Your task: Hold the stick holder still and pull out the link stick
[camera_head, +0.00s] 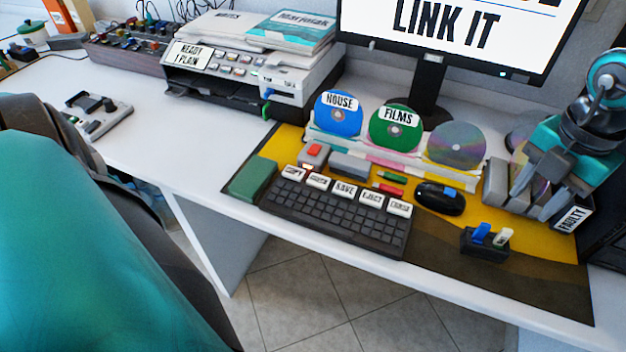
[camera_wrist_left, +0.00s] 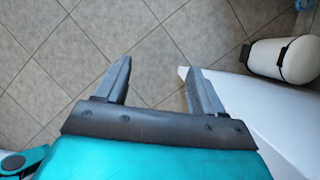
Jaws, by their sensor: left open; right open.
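The stick holder (camera_head: 484,246) is a small dark block on the mat at the desk's front right. Two sticks stand in it, a blue one (camera_head: 481,233) and a pale one (camera_head: 503,238); I cannot read which is the link stick. My right gripper (camera_head: 537,196) is open, pointing down behind and to the right of the holder, apart from it. My left gripper (camera_wrist_left: 158,76) is open and empty over the tiled floor.
A black mouse (camera_head: 440,198) and a keyboard (camera_head: 335,213) lie left of the holder. Discs stand in a rack (camera_head: 385,158) behind. A box marked FAULTY (camera_head: 573,219) is at the right. The mat (camera_head: 535,283) is bare in front of the holder.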

